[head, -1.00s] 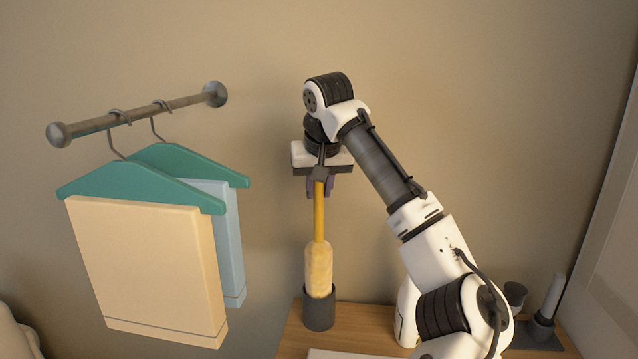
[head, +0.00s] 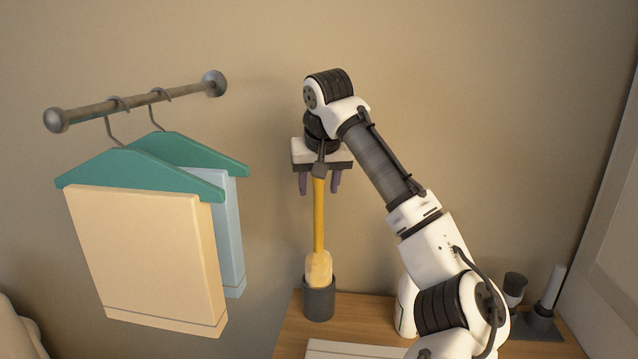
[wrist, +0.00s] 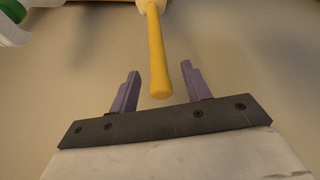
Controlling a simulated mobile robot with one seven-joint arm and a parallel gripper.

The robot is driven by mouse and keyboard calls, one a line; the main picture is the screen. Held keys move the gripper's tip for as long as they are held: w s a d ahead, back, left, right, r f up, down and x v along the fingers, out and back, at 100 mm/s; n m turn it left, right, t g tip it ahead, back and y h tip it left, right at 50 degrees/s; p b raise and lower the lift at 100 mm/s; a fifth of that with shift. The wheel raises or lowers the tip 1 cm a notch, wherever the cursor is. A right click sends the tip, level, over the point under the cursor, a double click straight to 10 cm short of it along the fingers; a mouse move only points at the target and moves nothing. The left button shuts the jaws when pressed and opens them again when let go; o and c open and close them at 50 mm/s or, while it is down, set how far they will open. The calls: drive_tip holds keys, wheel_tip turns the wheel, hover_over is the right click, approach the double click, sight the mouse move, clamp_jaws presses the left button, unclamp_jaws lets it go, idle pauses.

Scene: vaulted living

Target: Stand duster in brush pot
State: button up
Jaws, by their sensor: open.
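The duster stands upright in the brush pot, its yellow handle (head: 319,218) up and its pale fluffy head (head: 319,268) partly sunk inside the pot. The dark grey brush pot (head: 319,304) stands on the wooden surface; its inside is hidden. My gripper (head: 319,184) is directly above, pointing down, with its purple fingers spread on either side of the handle's top end. In the wrist view, the handle (wrist: 158,60) ends between the open fingers (wrist: 158,88), with a gap on both sides.
A wall rail (head: 140,102) at left carries two green hangers with a cream cloth (head: 145,262) and a blue cloth (head: 230,230). At right on the wooden top (head: 352,308) is a dark stand (head: 540,322) with a white upright piece. A pale flat item (head: 350,349) lies in front.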

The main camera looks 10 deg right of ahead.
drive_tip(key=b+v, duration=0.1)
drive_tip(key=v, duration=1.3)
drive_tip(key=shift+f, duration=0.15)
idle(0.4)
